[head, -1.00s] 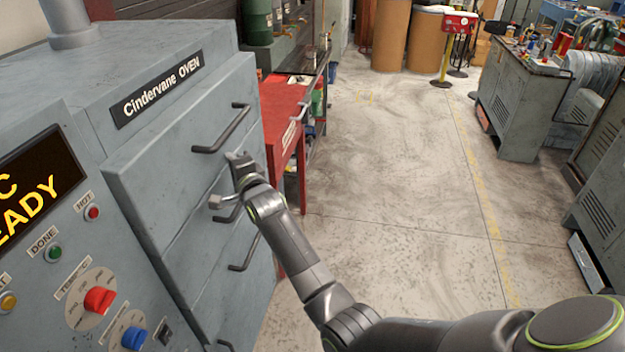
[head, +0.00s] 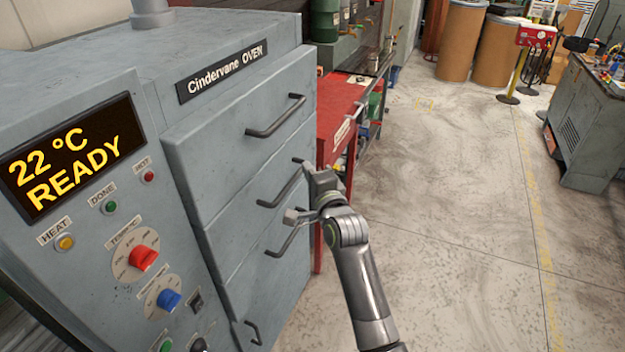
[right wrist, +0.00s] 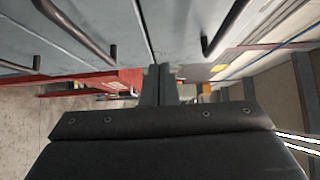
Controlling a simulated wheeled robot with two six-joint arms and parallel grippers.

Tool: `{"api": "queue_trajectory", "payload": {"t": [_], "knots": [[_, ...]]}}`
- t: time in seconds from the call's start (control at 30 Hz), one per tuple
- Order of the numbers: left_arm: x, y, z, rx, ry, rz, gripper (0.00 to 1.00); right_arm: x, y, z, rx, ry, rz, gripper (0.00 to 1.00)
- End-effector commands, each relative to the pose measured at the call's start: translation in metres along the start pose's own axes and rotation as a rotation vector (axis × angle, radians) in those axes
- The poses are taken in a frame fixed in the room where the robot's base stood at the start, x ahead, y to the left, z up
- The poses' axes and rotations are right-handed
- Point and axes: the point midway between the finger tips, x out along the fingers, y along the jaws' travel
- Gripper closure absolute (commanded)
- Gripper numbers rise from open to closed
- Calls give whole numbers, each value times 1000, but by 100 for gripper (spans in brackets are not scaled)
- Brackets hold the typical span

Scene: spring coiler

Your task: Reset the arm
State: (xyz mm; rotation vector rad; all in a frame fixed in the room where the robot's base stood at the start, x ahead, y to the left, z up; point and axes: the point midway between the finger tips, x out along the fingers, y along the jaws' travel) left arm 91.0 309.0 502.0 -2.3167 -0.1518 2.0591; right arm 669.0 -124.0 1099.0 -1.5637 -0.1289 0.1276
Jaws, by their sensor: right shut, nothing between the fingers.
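My right gripper (head: 320,180) is in front of the grey oven (head: 190,95), by the right end of the second drawer handle (head: 282,188). I cannot tell whether it touches that handle. It is shut and empty. In the right wrist view its two fingers (right wrist: 160,84) lie together with nothing between them, and handles (right wrist: 78,28) show beyond. My right arm (head: 360,275) rises to it from the bottom of the head view. My left gripper is not in view.
The oven has several handles and a display (head: 72,155) reading 22 °C READY, with a red knob (head: 143,258) and a blue knob (head: 169,299) below. A red bench (head: 342,110) stands just behind the gripper. The concrete floor (head: 460,190) to the right is open.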

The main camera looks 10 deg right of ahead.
Motion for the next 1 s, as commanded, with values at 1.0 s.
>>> {"api": "queue_trajectory", "payload": {"t": [1.0], "knots": [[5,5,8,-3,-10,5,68,-155,372,-52,-649,-155,681,100]]}}
